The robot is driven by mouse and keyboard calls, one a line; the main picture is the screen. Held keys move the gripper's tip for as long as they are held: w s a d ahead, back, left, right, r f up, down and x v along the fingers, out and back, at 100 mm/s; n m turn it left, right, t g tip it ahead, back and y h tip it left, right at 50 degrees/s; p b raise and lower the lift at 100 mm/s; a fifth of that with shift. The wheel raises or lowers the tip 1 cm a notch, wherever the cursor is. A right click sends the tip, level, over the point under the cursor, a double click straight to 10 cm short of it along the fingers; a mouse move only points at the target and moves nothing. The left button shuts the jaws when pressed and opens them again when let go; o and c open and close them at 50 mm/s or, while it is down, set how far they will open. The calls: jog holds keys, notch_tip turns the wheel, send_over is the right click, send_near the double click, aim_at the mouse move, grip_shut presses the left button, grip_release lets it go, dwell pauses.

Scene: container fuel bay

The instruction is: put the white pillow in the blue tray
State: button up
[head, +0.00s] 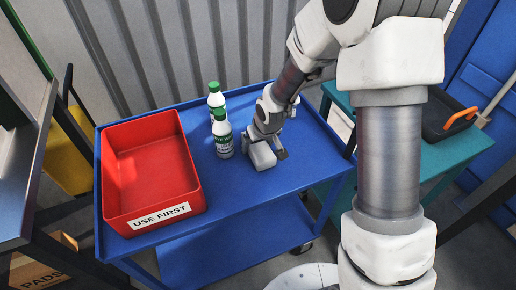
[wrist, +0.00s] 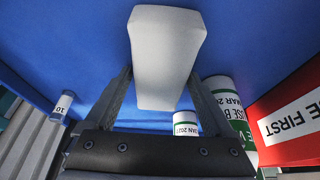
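A white pillow-like block (head: 260,155) is at my gripper, over the middle of the blue cart top. In the wrist view the white pillow (wrist: 165,55) lies between my two dark fingers (wrist: 160,85). The fingertips meet its sides with no clear gap, and the pillow partly hides them. I cannot tell whether they press on it, or whether it rests on the cart. I see no separate blue tray; the blue surface is the cart top (head: 225,185) with its raised rim. The open tray on it is red (head: 150,180), labelled "USE FIRST", and looks empty.
Two white bottles with green caps (head: 222,138) stand between the red tray and my gripper, close to it. A small labelled cylinder (wrist: 62,105) shows in the wrist view. A teal table (head: 450,155) with a dark case is at right. The cart's front right is clear.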

aim_at(259, 144)
jog(key=c, duration=1.1)
jog(key=shift+r, duration=0.55)
notch_tip(259, 144, up, 4)
jog(key=shift+d+f+p, duration=0.15)
jog(key=shift+f+p, duration=0.05)
jog(key=shift+p, duration=0.65)
jog(key=shift+s+d+r+p, duration=0.5)
jog(key=shift+d+r+p, duration=0.45)
jog(key=shift+d, duration=0.85)
jog(key=shift+s+d+r+p, duration=0.6)
jog(key=shift+d+r, duration=0.55)
jog(key=shift+d, duration=0.65)
jog(key=shift+s+d+r+p, duration=0.45)
jog(key=shift+d+r+p, duration=0.5)
jog(key=shift+d, duration=0.85)
